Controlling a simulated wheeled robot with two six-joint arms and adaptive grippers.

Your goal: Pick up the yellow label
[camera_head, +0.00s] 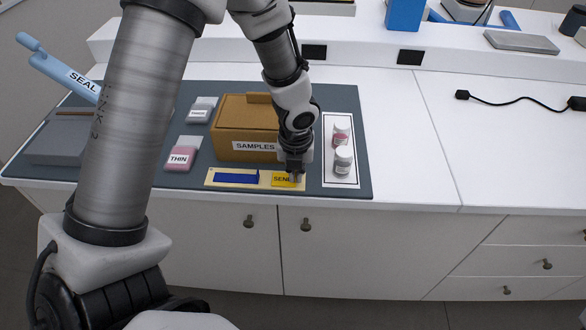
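The yellow label (281,179), with dark lettering that reads "SEN" before it is covered, lies on a pale yellow strip (209,182) near the front edge of the mat. A blue label (237,178) lies on the same strip to its left. My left gripper (296,176) points down over the right part of the yellow label and hides the end of its word. The fingertips are small and dark here; I cannot tell whether they touch or grip the label. My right gripper is not in view.
A cardboard box (232,128) marked "SAMPLES" stands just behind the strip. Two jars (343,160) stand on a white card to the right. A pink "THIN" container (180,158) is at the left.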

